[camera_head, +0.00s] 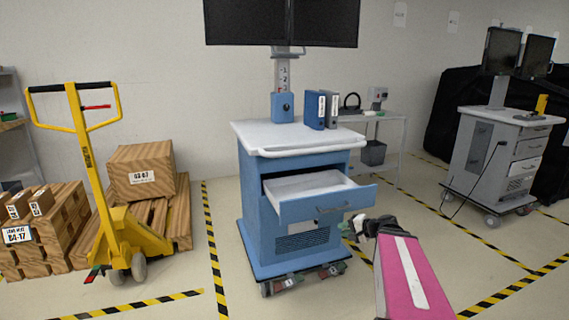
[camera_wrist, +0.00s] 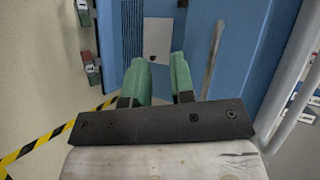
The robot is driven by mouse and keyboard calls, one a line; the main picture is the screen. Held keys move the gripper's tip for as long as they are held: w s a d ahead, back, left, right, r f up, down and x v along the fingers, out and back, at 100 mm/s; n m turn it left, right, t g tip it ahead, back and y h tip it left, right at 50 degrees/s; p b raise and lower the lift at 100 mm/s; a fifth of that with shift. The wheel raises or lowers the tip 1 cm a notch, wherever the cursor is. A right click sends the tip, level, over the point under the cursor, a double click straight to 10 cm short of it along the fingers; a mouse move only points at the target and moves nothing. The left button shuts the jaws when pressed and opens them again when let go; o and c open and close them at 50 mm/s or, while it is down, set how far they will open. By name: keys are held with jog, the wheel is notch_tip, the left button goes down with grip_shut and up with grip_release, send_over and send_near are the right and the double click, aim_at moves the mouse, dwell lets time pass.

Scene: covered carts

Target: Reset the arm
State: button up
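My gripper (camera_head: 346,228) is at the end of my pink arm in the head view, just below the right part of the open drawer's front (camera_head: 300,208). In the wrist view its two green fingers (camera_wrist: 158,62) stand a little apart with nothing between them. Beyond them is the blue cart front with a grey label (camera_wrist: 158,40). A long grey handle (camera_wrist: 213,60) runs to the right of the fingers, apart from them. The drawer sticks out of the blue cart (camera_head: 257,225) and looks empty inside.
Binders (camera_head: 320,110) stand on the cart's white top. A yellow pallet jack (camera_head: 110,220) and wooden boxes (camera_head: 145,172) are at left. A grey cart (camera_head: 490,155) stands at right. Floor in front and between the carts is mostly clear.

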jog(key=s+a+f+n+g+h, duration=0.6)
jog(key=s+f+n+g+h, duration=0.2)
jog(key=s+f, duration=0.3)
jog(key=shift+a+f+h, duration=0.3)
jog(key=shift+a+h, duration=0.1)
jog(key=shift+h, duration=0.5)
